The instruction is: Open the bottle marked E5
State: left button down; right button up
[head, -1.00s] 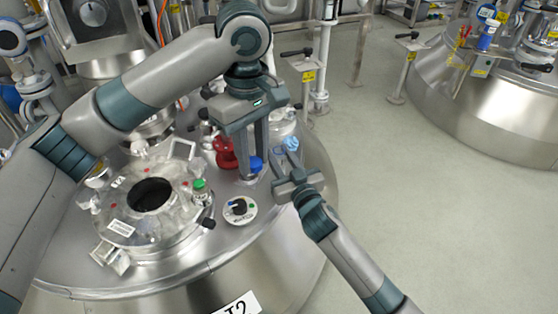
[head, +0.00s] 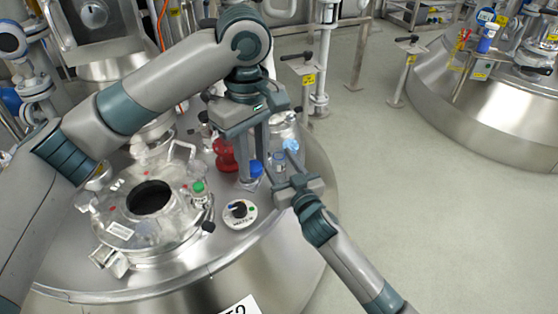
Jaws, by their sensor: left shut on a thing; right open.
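A bottle with a dark blue cap (head: 256,168) stands on the steel vessel top, partly hidden by my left gripper. Its marking is too small to read. My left gripper (head: 256,163) points down from above, and its fingers appear shut on this bottle; whether on cap or body I cannot tell. My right gripper (head: 280,161) reaches in from the lower right, its fingers open just right of the bottle. A small clear bottle (head: 278,160) shows behind or between its fingers, with a light blue cap (head: 290,145) beside it.
A red item (head: 225,155) stands just left of my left gripper. Pipes rise behind.

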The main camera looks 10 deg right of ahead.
pick_arm(q)
notch_tip(320, 180, up, 3)
jog(key=p, duration=0.2)
jog(key=shift+f+p, duration=0.1)
jog(key=shift+p, duration=0.25)
pick_arm(e)
jog(key=s+d, duration=0.2)
jog(key=s, duration=0.9)
jog(key=shift+s+d, duration=0.15)
jog(key=shift+s, duration=0.25)
jog(key=shift+r, duration=0.1)
